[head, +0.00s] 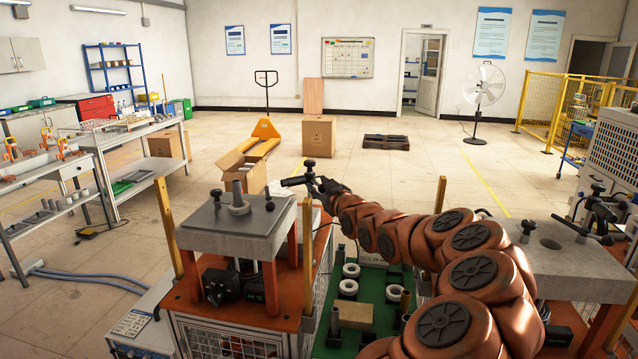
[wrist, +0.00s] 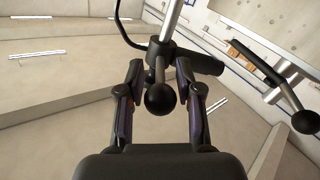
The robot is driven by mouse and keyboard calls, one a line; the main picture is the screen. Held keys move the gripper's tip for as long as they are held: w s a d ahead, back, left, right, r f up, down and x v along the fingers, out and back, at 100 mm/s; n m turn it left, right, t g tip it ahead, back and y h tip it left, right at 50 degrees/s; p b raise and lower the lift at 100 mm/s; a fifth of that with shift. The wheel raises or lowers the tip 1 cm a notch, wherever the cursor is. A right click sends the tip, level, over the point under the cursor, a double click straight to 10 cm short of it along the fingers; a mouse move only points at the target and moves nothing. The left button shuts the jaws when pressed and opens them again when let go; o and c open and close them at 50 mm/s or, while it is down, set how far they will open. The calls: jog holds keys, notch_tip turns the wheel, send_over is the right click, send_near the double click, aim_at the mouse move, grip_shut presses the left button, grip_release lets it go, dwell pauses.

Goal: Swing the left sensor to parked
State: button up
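The left sensor (head: 293,181) is a black barrel at the right rear of the left heater's grey top plate (head: 235,232) in the head view. In the wrist view its black barrel (wrist: 200,63) is clamped on a shiny post (wrist: 171,20). A short lever with a black ball knob (wrist: 160,99) comes from it towards the camera. My gripper (wrist: 159,72) has one finger on each side of this lever, with visible gaps on both sides. It is open. In the head view my gripper (head: 326,187) is at the sensor, small and partly merged with it.
The right heater (head: 585,262) has a similar sensor assembly (head: 598,212). Yellow uprights (head: 307,255) stand beside the left heater. A green tray (head: 375,292) with rings lies between the heaters, partly behind my arm. Another ball knob (wrist: 304,121) hangs at the right in the wrist view.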

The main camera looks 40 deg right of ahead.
jog(key=shift+w, duration=0.2)
jog(key=shift+c, duration=0.3)
jog(key=shift+d, duration=0.1)
grip_shut()
